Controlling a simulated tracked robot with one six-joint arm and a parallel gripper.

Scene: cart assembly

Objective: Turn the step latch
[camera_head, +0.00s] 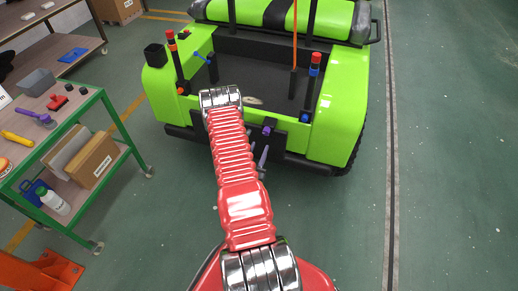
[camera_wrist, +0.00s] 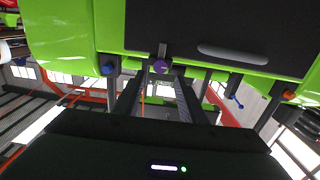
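A purple knob, which looks like the step latch (camera_head: 268,127), sits on the dark rear edge of the green cart (camera_head: 340,116). In the wrist view the purple knob (camera_wrist: 161,67) shows at the upper middle, with a short dark stem above it. My gripper (camera_wrist: 161,82) has its two dark fingers apart, pointing toward the knob, which appears centred between their far ends. I cannot tell whether the fingers touch it.
A green-framed workbench (camera_head: 60,140) with tools and a cardboard box (camera_head: 92,160) stands at the left. Posts with red tops (camera_head: 316,58) rise at the cart's rear corners. An orange object (camera_head: 42,271) lies at lower left. The floor at right is clear.

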